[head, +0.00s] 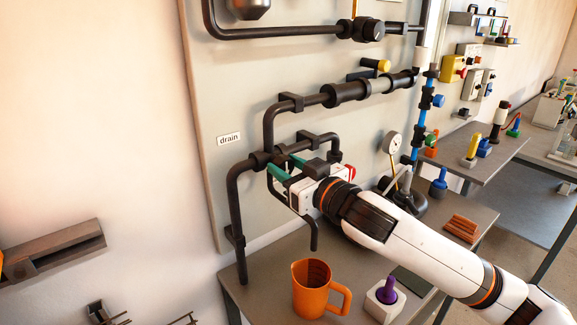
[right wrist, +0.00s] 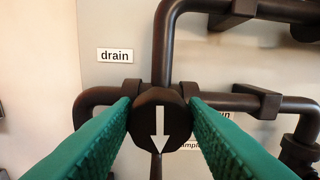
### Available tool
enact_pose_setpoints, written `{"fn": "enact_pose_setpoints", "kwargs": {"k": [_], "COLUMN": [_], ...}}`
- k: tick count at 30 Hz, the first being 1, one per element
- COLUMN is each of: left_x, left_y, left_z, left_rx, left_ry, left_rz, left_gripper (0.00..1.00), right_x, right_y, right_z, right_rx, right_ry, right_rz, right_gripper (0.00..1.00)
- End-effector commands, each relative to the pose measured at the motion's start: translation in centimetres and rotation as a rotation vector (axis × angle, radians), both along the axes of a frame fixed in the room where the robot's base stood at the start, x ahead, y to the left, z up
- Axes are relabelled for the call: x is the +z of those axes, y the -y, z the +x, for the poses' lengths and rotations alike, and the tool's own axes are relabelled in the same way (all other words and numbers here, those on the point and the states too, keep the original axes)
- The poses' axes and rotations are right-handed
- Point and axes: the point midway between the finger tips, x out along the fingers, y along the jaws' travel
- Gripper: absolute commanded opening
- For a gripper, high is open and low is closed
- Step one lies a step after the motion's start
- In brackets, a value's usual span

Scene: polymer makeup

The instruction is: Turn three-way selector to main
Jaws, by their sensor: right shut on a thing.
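The three-way selector (right wrist: 159,135) is a dark round knob in the right wrist view. Its white arrow points straight down in that view. The green fingers of my right gripper (right wrist: 160,105) are shut on the knob, one on each side. In the head view my right gripper (head: 284,165) reaches the pipe junction on the panel, and its body largely hides the knob. The drain label (head: 229,139) is left of the junction and also shows in the right wrist view (right wrist: 115,55). Two other labels right of the knob are partly hidden by a finger. My left gripper is not in view.
Dark pipes (head: 237,205) run over the pale panel (head: 235,85) around my gripper. Below, an orange jug (head: 308,290) and a purple-topped block (head: 386,292) stand on the table. A pressure gauge (head: 393,143) and a blue pipe (head: 422,125) are to the right.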

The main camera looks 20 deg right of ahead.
Motion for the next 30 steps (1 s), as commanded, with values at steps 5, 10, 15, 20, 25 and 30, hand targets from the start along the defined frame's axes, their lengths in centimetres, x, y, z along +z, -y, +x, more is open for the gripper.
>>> {"fn": "enact_pose_setpoints", "kwargs": {"k": [5,10,15,20,25,30], "left_x": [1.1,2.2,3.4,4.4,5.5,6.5], "left_y": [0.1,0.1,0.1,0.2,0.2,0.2], "left_z": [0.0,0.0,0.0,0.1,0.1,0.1], "left_rx": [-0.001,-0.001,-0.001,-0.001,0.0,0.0], "left_ry": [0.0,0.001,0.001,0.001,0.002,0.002], "left_rz": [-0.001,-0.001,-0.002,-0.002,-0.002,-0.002], "left_gripper": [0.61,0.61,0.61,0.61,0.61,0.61], "right_x": [0.2,0.3,0.2,0.2,0.1,0.1], "right_y": [0.0,-0.1,-0.2,-0.2,-0.3,-0.3], "right_z": [0.0,0.0,0.0,0.0,-0.1,-0.1], "right_rx": [-0.001,0.0,0.0,0.0,0.001,0.001], "right_ry": [0.033,0.083,0.139,0.191,0.246,0.302], "right_rz": [-0.1,-0.238,-0.39,-0.534,-0.686,-0.838], "right_gripper": [0.17,0.17,0.17,0.17,0.17,0.17]}}
